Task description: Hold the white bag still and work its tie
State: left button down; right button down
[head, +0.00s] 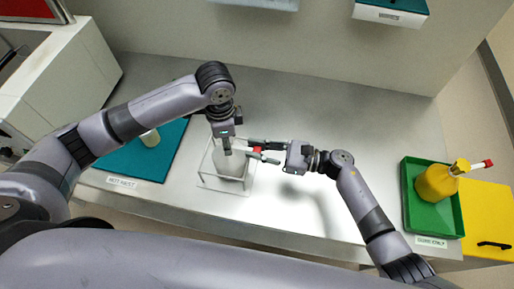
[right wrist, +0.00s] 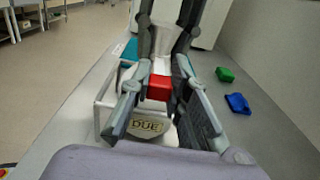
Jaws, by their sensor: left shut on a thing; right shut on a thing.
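The white bag (head: 231,165) stands inside a thin white wire frame (head: 201,180) on the bench. My left gripper (head: 227,149) points down at the top of the bag and is shut on it; its fingertips are partly hidden. My right gripper (head: 262,152) reaches in from the right and is shut on the red tie (head: 257,150) beside the bag's upper part. In the right wrist view the red tie (right wrist: 159,88) shows as a small block between the fingers.
A green tray (head: 413,213) holding a yellow bottle (head: 436,184) is at the right. Small green (right wrist: 225,74) and blue (right wrist: 238,103) items show in the wrist view. The back bench is clear.

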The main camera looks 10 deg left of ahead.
dwell(0.5)
jog(key=shift+a, duration=0.4)
jog(key=c, duration=1.5)
grip_release()
jog(key=d, duration=1.2)
pick_arm(q)
jog(key=c, duration=1.1)
grip_release()
